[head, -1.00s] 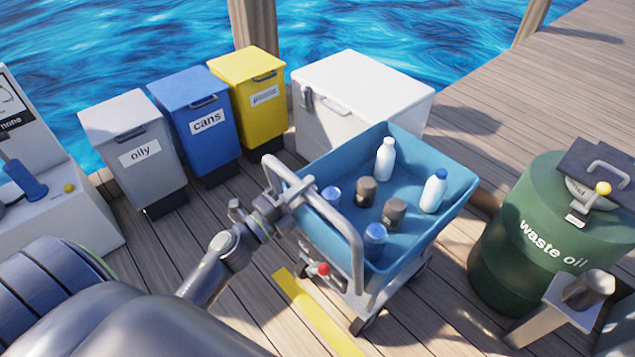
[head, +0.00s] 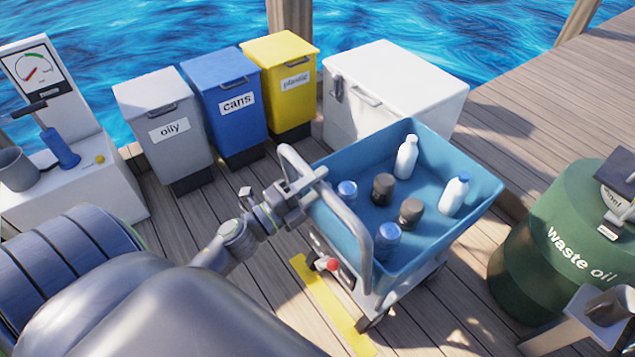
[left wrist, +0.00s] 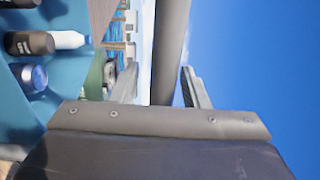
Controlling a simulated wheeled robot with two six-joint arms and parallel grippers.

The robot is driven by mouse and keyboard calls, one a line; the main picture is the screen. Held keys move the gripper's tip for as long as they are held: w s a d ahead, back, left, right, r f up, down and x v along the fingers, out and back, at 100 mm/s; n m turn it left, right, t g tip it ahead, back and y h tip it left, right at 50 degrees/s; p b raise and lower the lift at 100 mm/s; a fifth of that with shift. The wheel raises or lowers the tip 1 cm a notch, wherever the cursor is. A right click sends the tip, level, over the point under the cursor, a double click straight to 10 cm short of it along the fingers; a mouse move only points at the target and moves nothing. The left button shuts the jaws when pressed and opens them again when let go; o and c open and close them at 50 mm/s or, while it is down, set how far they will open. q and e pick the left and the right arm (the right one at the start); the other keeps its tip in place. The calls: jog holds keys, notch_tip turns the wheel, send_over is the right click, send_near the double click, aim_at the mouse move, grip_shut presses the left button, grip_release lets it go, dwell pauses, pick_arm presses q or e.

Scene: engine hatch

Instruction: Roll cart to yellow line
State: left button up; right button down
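The cart (head: 440,249) is a blue open tray on a white wheeled base with a grey loop handle (head: 357,228). The yellow line (head: 327,304) is a painted strip on the planks, at the cart's near side and partly under it. My left gripper (head: 312,184) is at the upper left part of the handle. In the left wrist view the handle bar (left wrist: 170,45) runs between my two fingers (left wrist: 160,85), and the gripper looks shut on it, though a narrow gap shows beside one finger. My right gripper is not in view.
White and dark bottles and blue cans stand in the tray. Grey (head: 166,130), blue (head: 224,105) and yellow (head: 281,85) bins and a white chest (head: 400,82) stand behind. A green waste oil drum (head: 560,250) is at right. Planks left of the line look clear.

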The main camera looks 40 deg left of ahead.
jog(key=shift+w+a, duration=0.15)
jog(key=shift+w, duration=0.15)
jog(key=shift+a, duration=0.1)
pick_arm(q)
jog(key=shift+s+a+f+b, duration=0.15)
jog(key=shift+s+f+b, duration=0.05)
jog(key=shift+s+b, duration=0.25)
jog(key=b+v, duration=0.1)
jog(key=v, duration=1.5)
jog(key=shift+s, duration=0.25)
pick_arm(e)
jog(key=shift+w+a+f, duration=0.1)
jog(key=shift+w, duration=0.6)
pick_arm(q)
jog(key=shift+r, duration=0.1)
